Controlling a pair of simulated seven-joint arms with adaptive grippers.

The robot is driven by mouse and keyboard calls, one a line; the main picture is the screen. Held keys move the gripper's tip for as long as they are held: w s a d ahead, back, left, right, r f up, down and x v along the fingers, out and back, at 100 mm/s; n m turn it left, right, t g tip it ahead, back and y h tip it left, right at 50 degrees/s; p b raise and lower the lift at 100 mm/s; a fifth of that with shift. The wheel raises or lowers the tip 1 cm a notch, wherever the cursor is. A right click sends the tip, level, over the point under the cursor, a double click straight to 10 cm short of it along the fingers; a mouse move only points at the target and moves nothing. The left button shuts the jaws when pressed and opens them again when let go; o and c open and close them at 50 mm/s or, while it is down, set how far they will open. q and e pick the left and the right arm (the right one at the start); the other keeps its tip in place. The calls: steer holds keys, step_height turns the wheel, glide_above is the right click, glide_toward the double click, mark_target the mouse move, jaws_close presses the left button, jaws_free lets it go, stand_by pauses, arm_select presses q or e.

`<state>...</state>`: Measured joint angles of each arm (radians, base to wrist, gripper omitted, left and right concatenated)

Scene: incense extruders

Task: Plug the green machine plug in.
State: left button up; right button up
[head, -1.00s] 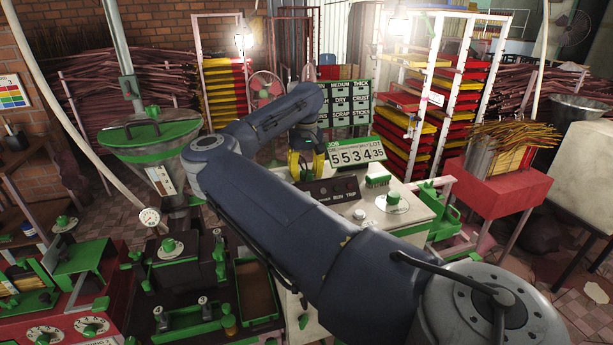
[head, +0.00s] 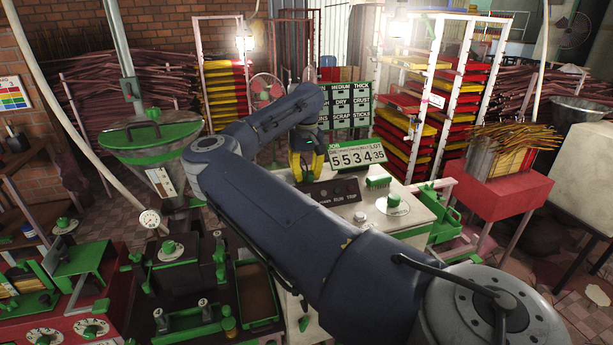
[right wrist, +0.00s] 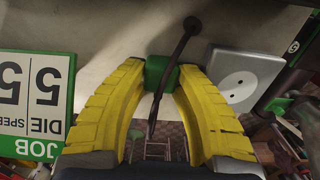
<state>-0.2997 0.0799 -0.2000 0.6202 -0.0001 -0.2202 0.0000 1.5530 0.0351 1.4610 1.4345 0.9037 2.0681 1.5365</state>
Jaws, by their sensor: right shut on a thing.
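My right gripper (head: 306,167) reaches down at the back of the white machine, beside the job sign. In the right wrist view its yellow fingers (right wrist: 160,88) are shut on a small green plug (right wrist: 158,72) with a dark cord running from it. A grey-white socket plate (right wrist: 232,78) with two dark holes is just right of the plug in that view. The plug is apart from the holes. In the head view the plug and the socket cannot be made out behind my right arm. My left gripper is not in view.
The job sign (head: 357,157) stands close beside the gripper and also shows in the right wrist view (right wrist: 35,105). The white machine top (head: 395,215) carries knobs and a switch panel (head: 337,193). Rack shelves with red and yellow trays (head: 460,90) stand behind.

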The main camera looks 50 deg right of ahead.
mark_target(306, 172)
step_height(306, 172, up, 20)
steer(key=shift+f, duration=0.15)
stand_by(0.4)
stand_by(0.4)
steer(key=w+a+f, duration=0.1)
steer(key=a+f, duration=0.1)
steer(key=f, duration=0.1)
steer(key=w+a+f, duration=0.2)
steer(key=f, duration=0.2)
steer(key=w+a+f, duration=0.1)
steer(key=a+f, duration=0.2)
steer(key=shift+w+f, duration=0.25)
steer(key=shift+w+a, duration=0.15)
steer(key=shift+w, duration=0.2)
steer(key=shift+f, duration=2.75)
